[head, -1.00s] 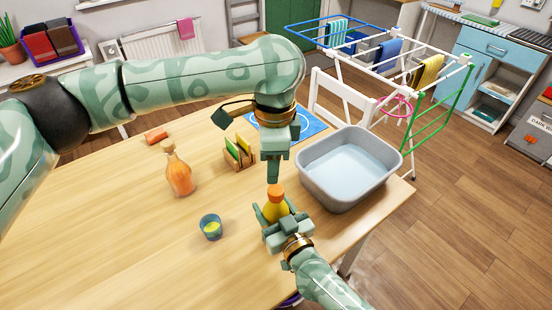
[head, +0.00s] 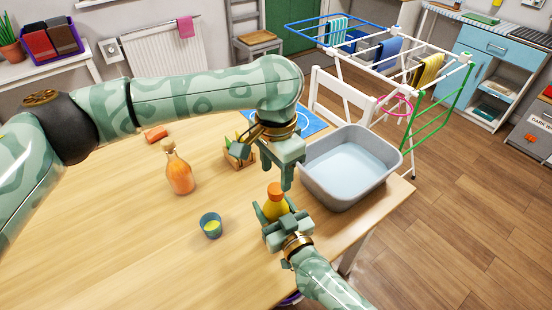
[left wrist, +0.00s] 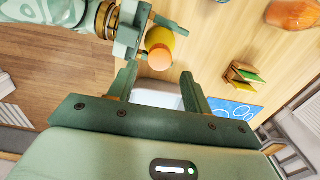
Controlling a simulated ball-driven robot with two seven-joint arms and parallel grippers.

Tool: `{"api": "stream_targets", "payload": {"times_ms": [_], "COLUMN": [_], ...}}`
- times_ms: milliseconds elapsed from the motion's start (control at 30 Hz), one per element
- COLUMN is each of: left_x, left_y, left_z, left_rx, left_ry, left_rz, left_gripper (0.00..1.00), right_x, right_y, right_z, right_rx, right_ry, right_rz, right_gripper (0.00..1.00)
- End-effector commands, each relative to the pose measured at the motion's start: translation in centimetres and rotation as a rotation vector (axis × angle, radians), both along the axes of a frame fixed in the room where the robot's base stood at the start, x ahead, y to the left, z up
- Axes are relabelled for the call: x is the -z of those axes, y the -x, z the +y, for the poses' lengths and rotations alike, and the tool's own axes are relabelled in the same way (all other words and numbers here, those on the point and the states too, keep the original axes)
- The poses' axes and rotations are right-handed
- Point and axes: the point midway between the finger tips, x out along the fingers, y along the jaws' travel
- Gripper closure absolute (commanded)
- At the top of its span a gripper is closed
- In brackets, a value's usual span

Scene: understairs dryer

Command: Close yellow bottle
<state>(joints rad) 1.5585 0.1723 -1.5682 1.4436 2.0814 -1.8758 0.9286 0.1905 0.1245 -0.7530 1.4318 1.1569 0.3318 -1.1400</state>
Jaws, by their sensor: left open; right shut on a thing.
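The yellow bottle (head: 276,207) stands upright with an orange cap (head: 275,188) on its top. My right gripper (head: 274,216) is shut on the bottle's body near the table's front right edge. My left gripper (head: 276,177) is open, just above the cap. In the left wrist view the orange cap (left wrist: 159,58) shows near the gap between the left fingertips, in front of the yellow body (left wrist: 162,38). I see no contact between the left fingers and the cap. Whether the cap is tight cannot be told.
A grey basin (head: 352,170) stands right of the left gripper. The table (head: 120,230) is clear at the front left.

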Motion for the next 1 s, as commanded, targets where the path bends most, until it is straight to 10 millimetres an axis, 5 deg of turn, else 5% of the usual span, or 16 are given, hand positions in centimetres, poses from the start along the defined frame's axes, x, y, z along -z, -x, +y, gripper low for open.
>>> {"api": "stream_targets", "payload": {"times_ms": [300, 700, 867, 1000], "left_x": [4.4, 5.1, 5.0, 5.0], "left_y": [0.0, 0.0, 0.0, 0.0], "left_z": [0.0, 0.0, 0.0, 0.0], "left_rx": [-0.001, 0.000, 0.000, 0.000], "left_ry": [0.000, -0.001, -0.001, -0.001], "left_rz": [0.001, -0.001, -0.001, -0.001], "left_gripper": [0.50, 0.50, 0.92, 0.96], "right_x": [0.0, 0.0, 0.0, 0.0], "right_y": [0.0, 0.0, 0.0, 0.0], "right_z": [0.0, 0.0, 0.0, 0.0], "right_rx": [0.000, 0.000, 0.000, 0.000], "right_ry": [0.001, 0.001, 0.001, 0.001], "right_rz": [0.000, 0.000, 0.000, 0.000], "right_gripper": [1.00, 1.00, 1.00, 1.00]}}
